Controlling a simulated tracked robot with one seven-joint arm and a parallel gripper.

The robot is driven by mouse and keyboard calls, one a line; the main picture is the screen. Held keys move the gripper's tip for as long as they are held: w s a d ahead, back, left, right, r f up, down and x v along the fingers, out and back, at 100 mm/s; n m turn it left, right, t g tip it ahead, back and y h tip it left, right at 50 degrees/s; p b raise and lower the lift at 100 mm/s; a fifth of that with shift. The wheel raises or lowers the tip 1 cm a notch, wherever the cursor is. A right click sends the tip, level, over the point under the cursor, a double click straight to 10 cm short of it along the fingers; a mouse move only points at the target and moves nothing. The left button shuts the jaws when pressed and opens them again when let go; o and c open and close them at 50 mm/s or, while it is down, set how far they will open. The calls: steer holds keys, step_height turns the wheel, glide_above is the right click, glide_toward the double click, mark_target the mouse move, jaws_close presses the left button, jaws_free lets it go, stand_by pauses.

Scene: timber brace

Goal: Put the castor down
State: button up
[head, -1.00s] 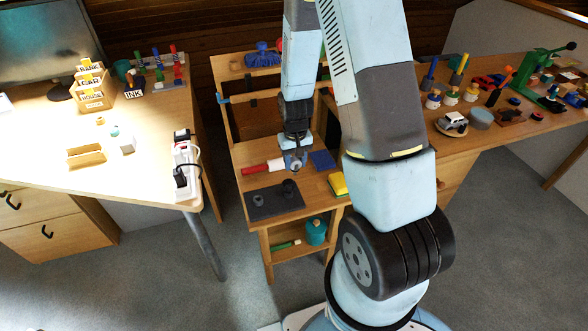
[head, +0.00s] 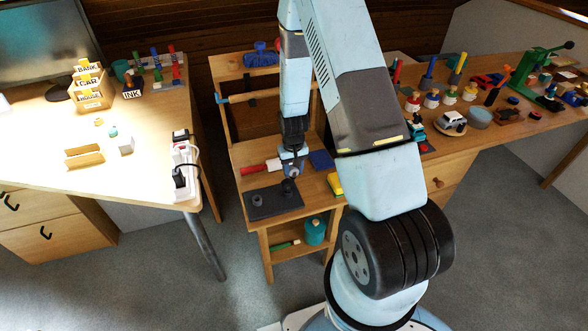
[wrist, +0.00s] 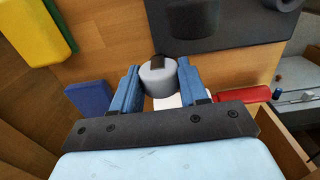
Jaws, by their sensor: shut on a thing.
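My gripper (head: 291,168) is low over the small wooden bench (head: 240,158), close to the back edge of a dark board. In the wrist view its two blue fingers (wrist: 157,88) are shut on the castor (wrist: 158,78), a grey round piece with a dark part at its top. In the head view the castor is too small to tell clearly from the fingers. The dark board (head: 268,208) lies flat and carries two dark round pieces, one at left (head: 257,200) and one at right (head: 288,187). The board also shows in the wrist view (wrist: 235,40).
A red-handled tool (head: 253,169) lies left of my gripper. A blue block (head: 321,160) and a yellow block (head: 336,184) lie to its right. A lower shelf holds a teal canister (head: 314,231). Cluttered tables stand on both sides.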

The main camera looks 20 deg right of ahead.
steer(key=shift+f, duration=0.55)
steer(key=o, duration=1.2)
steer(key=s+r+t, duration=0.1)
steer(key=s+r, duration=0.3)
steer(key=r, duration=1.4)
steer(key=s+r+t, duration=0.2)
steer(key=s+r, duration=0.1)
steer(key=r, duration=1.5)
steer(key=s+r+t, duration=0.1)
steer(key=s+r, duration=0.6)
steer(key=s, duration=0.2)
steer(key=s+r+t, duration=0.1)
steer(key=s+r, duration=0.5)
steer(key=s, duration=0.4)
steer(key=shift+r+t, duration=0.3)
steer(key=shift+r, duration=0.05)
